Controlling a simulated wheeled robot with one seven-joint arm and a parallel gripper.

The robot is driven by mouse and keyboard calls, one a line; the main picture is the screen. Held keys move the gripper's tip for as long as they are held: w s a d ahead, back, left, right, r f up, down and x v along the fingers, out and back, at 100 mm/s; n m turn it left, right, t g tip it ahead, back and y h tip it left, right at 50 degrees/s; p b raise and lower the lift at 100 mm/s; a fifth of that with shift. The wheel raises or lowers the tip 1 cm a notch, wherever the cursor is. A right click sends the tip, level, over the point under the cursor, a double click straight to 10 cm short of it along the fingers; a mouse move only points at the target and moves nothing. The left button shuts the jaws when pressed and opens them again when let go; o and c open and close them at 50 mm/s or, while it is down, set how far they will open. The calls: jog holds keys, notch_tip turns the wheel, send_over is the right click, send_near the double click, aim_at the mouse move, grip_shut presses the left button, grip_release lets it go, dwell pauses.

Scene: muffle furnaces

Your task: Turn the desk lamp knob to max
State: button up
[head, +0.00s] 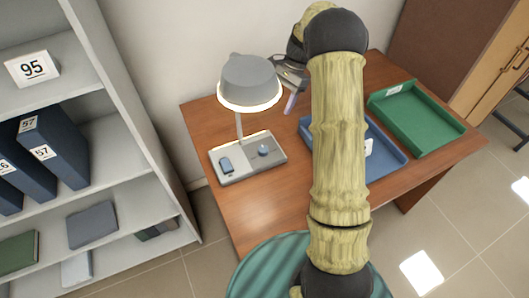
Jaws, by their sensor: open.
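The desk lamp (249,82) stands at the left end of the wooden desk. It has a grey shade with a lit rim, a thin stem and a flat light-grey base (233,169). A small round blue knob (264,151) sits on the right part of the base, and a blue rocker-like piece (226,165) sits on the left part. My gripper (290,95) is to the right of the lamp shade, above the back of the desk. It is open, and I see nothing held in it. It is apart from the knob. My arm partly hides the gripper's wrist.
A blue tray (391,153), partly hidden by my arm, and a green tray (446,135) lie on the desk (247,208). A grey shelf (115,115) with binders stands at the left. A teal striped round surface (262,265) is at the front.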

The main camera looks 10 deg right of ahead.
jog(key=f, duration=0.1)
jog(key=p, duration=0.1)
send_near(264, 148)
jog(key=x, duration=0.9)
jog(key=shift+d, duration=0.1)
dwell(0.3)
jog(key=c, duration=1)
jog(key=shift+r, duration=0.1)
